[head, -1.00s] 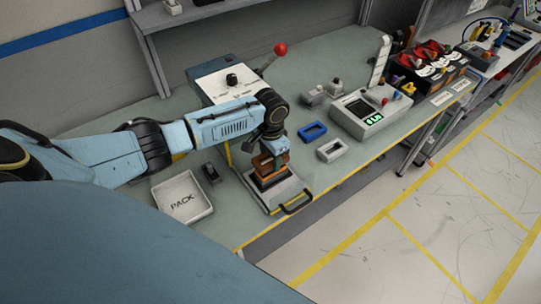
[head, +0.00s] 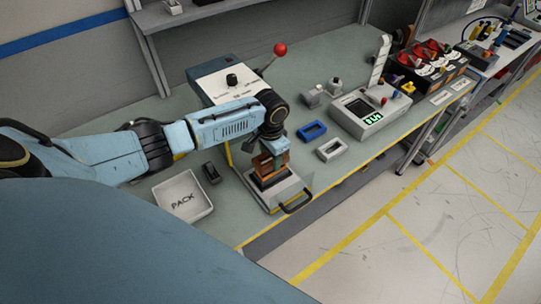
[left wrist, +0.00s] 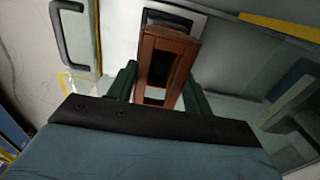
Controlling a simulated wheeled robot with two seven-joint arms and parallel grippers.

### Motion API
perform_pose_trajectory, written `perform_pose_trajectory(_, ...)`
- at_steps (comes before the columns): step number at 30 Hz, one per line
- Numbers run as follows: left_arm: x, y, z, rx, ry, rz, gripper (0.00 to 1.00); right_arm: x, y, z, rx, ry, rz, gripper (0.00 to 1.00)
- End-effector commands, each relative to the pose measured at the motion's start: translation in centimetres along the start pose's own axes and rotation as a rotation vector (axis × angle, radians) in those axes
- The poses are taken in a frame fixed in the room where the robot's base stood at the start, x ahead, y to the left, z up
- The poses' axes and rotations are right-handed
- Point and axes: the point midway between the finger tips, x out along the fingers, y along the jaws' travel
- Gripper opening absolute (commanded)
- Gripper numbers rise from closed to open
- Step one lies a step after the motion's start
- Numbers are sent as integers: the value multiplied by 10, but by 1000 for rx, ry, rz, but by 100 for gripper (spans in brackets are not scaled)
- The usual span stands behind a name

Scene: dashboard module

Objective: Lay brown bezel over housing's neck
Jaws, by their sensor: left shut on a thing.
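The brown bezel (head: 262,165) is a rectangular frame with an open middle. My left gripper (head: 271,157) is shut on it and holds it over the dark housing (head: 270,180) in the head view. The housing sits on a light fixture plate near the bench's front edge. In the left wrist view the bezel (left wrist: 158,62) is between the green fingers of my left gripper (left wrist: 160,88), and a dark rim shows just beyond it. The housing's neck is hidden, and I cannot tell whether the bezel touches it. My right gripper is not in view.
The fixture has a black handle (head: 297,202) at its front. A white PACK tray (head: 184,214) stands to the left. A control box (head: 226,84) with a red-knobbed lever is behind. Blue (head: 312,131) and white (head: 331,149) frames lie to the right, before a display unit (head: 366,117).

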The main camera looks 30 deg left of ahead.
Motion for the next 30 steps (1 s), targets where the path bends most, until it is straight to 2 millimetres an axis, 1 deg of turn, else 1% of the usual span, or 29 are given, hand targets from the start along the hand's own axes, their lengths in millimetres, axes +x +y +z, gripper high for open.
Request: perform_pose_trajectory(30, 26, 0, 0, -1, 0, 1, 28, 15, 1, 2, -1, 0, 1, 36)
